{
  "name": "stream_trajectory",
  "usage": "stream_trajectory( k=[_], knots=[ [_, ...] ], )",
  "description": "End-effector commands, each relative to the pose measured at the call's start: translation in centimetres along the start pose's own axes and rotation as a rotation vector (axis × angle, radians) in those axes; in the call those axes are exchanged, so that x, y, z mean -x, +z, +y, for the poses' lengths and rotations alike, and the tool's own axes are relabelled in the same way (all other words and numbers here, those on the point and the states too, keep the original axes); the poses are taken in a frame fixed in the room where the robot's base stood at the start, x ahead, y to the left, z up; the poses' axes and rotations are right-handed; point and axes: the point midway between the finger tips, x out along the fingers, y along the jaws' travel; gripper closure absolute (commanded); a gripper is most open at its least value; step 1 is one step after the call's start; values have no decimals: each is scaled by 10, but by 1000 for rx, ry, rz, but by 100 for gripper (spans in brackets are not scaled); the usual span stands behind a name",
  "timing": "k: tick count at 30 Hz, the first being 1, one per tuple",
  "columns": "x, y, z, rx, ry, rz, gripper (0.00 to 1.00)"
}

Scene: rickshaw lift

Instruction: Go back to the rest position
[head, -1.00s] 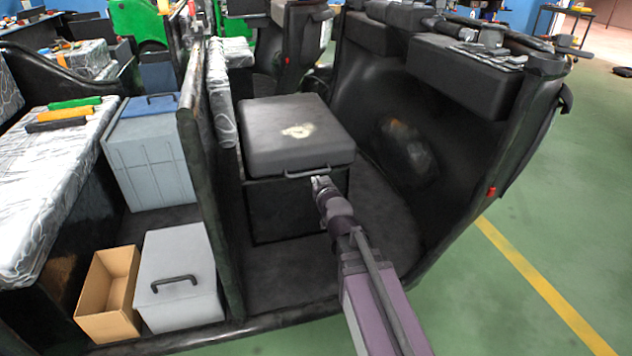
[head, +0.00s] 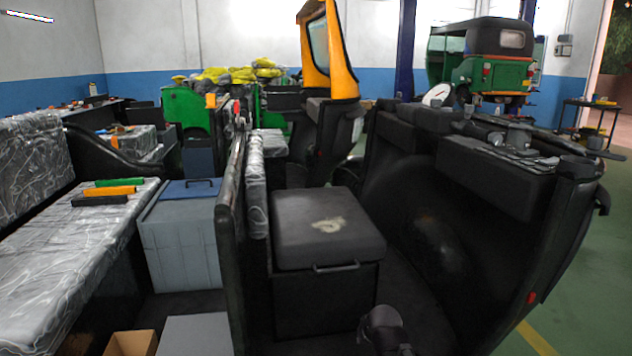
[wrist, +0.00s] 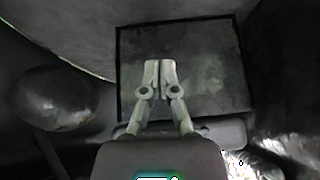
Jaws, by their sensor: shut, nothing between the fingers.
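My gripper shows in the wrist view (wrist: 160,75), its two pale fingers together with nothing between them. Behind the fingers is the dark front face of a box (wrist: 205,80), apart from the fingers as far as I can tell. In the head view only a dark part of my arm shows at the bottom edge; the fingers are not visible there. A black seat box (head: 325,235) with a light worn patch on its lid and a handle on its front stands just beyond my arm.
Dark rickshaw body panels (head: 440,230) rise on the right, with tools (head: 500,145) on the ledge. A black divider (head: 232,230) stands left of the seat box. Further left are a grey-blue box (head: 180,240), a cardboard box (head: 130,343) and a plastic-wrapped bench (head: 60,260). Green floor lies at the right.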

Motion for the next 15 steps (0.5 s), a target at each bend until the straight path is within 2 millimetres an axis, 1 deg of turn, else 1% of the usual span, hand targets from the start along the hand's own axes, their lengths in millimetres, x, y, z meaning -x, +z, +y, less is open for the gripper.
stream_trajectory(
  k=[1, 3, 6, 9, 15],
  knots=[
    [3, 13, 4, -12, 7, -57, 100],
    [7, 32, 9, -29, 19, -143, 100],
    [13, 53, 14, -52, 34, -246, 100],
    [19, 70, 18, -71, 48, -326, 100],
    [31, 94, 24, -103, 73, -449, 100]
  ],
)
